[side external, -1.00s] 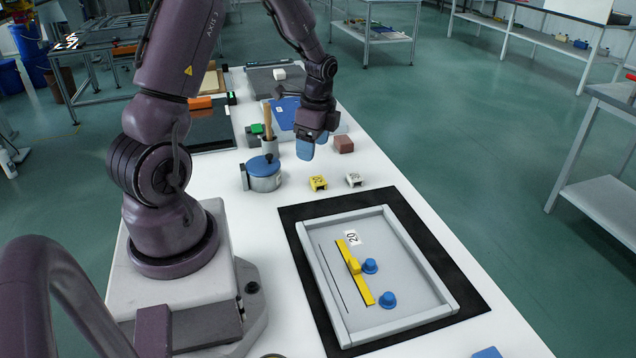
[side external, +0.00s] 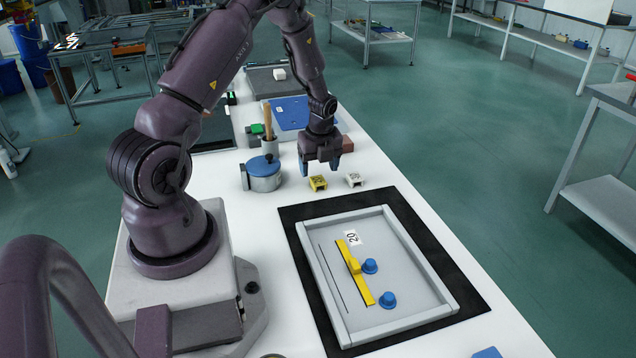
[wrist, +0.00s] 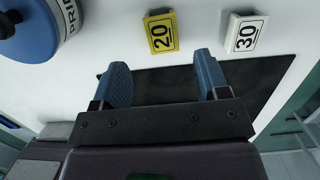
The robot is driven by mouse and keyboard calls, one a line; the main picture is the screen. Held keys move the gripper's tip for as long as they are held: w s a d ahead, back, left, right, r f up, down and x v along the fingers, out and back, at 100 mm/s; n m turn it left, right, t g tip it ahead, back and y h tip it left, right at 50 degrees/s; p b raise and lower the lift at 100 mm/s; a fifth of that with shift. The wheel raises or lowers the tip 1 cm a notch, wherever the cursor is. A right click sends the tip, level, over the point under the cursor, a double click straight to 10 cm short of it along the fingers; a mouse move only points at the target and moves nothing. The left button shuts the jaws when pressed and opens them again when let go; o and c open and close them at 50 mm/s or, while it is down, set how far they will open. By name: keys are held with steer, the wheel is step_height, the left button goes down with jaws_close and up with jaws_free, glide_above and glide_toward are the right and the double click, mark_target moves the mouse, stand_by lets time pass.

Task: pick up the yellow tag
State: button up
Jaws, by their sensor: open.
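The yellow tag (side external: 318,183) lies on the white table, behind the framed panel and right of the blue-lidded pot. In the wrist view the yellow tag (wrist: 161,33) reads 20 and lies beyond the fingertips, between their lines. My gripper (side external: 319,170) is open and empty, with its blue fingers pointing down just above and behind the tag. In the wrist view my gripper (wrist: 160,75) shows its two fingers spread apart, with nothing between them.
A white tag (side external: 354,180) reading 30 in the wrist view (wrist: 245,33) lies right of the yellow one. A blue-lidded pot (side external: 263,173) stands to the left. The panel tray (side external: 330,232), with a yellow bar and blue knobs, sits on a black mat (side external: 292,216) in front. A reddish block (side external: 347,145) is behind.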

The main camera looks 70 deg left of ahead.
mark_target(318, 180)
steer(key=f, duration=0.1)
steer(key=a+f, duration=0.1)
steer(key=f, duration=0.3)
steer(key=shift+w+a, duration=0.2)
steer(key=shift+a, duration=0.05)
steer(key=c, duration=1)
